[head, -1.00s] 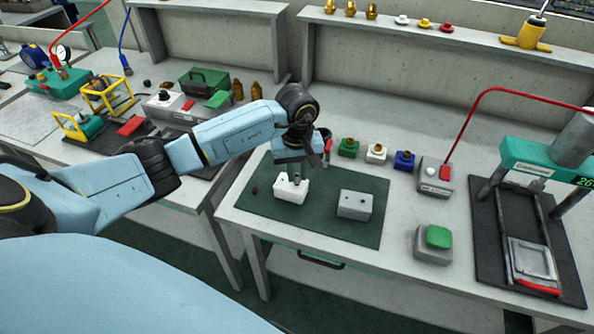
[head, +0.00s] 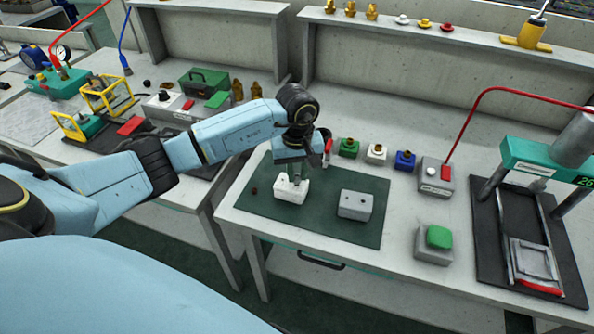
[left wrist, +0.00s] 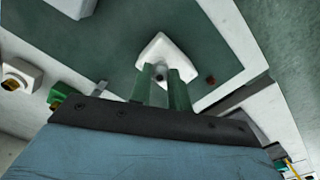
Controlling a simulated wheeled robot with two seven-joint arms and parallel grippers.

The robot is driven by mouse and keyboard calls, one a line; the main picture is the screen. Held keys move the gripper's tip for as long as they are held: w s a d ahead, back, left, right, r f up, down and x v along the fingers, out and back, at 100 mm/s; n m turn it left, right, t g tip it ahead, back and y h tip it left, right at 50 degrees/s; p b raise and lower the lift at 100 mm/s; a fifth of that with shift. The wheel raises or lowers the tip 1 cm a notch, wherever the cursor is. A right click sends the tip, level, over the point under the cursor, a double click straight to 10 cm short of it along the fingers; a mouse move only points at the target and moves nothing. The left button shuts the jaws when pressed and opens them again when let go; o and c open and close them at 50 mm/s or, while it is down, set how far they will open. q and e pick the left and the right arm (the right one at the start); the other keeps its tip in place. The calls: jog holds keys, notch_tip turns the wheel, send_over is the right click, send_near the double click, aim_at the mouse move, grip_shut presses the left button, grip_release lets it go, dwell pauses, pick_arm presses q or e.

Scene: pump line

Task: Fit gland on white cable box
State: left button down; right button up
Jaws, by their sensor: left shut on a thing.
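The white cable box (head: 291,190) stands on the dark green mat, below my left gripper (head: 294,176). In the left wrist view the white cable box (left wrist: 168,50) lies just beyond the fingertips. My left gripper (left wrist: 163,74) is shut on a small dark grey round piece (left wrist: 159,74), which looks like the gland. The piece is at the near edge of the box; I cannot tell whether it touches it or sits in an opening. In the head view the fingers and wrist hide most of it. My right gripper is not in view.
A grey block (head: 355,205) with holes stands right of the box on the mat (head: 320,228). A small brown piece (head: 254,190) lies left. A press (head: 535,165) stands at the right.

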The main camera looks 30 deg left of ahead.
pick_arm(q)
jog(key=shift+f, duration=0.3)
jog(key=c, duration=1.2)
grip_release()
jog(key=shift+c, duration=0.2)
jog(key=shift+r, duration=0.1)
jog(key=shift+r+p, duration=1.7)
jog(key=shift+r, duration=1.3)
notch_tip(320, 180, up, 13)
jog(key=shift+r, duration=0.2)
